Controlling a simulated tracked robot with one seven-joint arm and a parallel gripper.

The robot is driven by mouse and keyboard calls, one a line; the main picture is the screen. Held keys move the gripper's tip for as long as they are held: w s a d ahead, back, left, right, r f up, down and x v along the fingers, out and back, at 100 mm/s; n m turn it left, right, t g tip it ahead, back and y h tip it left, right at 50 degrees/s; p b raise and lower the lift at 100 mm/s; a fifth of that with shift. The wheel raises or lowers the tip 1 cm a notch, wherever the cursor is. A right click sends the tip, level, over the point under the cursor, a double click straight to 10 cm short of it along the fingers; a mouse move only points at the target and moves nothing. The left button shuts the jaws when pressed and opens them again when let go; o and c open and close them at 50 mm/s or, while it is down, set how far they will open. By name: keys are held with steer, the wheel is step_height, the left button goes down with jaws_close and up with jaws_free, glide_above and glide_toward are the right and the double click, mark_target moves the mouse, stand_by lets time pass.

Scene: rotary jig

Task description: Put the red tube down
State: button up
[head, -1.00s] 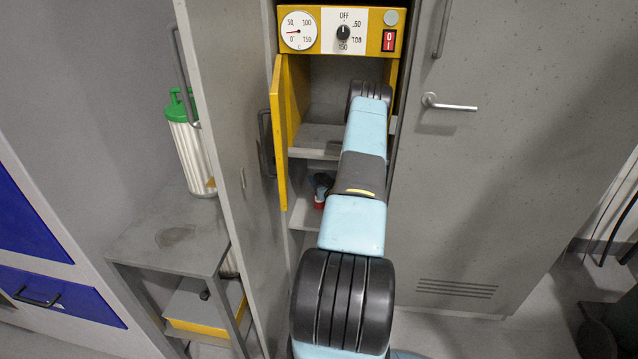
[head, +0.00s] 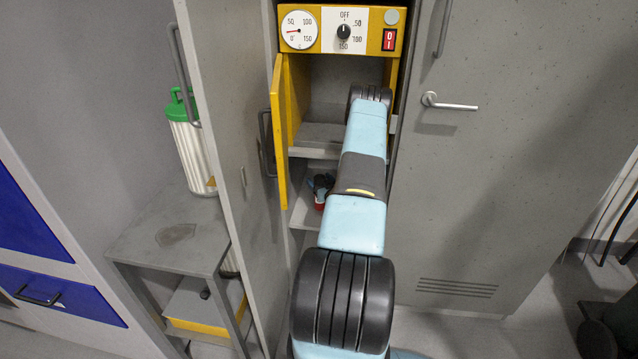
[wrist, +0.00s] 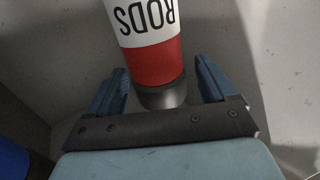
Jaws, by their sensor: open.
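The red tube (wrist: 154,65) has a red band, a white band with the upside-down letters RODS and a dark end cap. In the wrist view it lies between the two blue fingers of my gripper (wrist: 163,90), with a gap on each side. The gripper is open. Its far end runs out of the top of the picture. In the head view a small red part of the tube (head: 319,207) shows on a lower shelf of the cabinet, just below my gripper (head: 321,186); my arm hides the rest.
A yellow oven (head: 385,17) with a dial and knob is above, its yellow door (head: 279,130) standing open at the left of the shelf. A grey cabinet door (head: 235,150) stands open farther left. A green-capped white canister (head: 190,145) stands on a side table (head: 150,240).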

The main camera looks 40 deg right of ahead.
steer(key=v, duration=1.2)
steer(key=shift+a, duration=0.1)
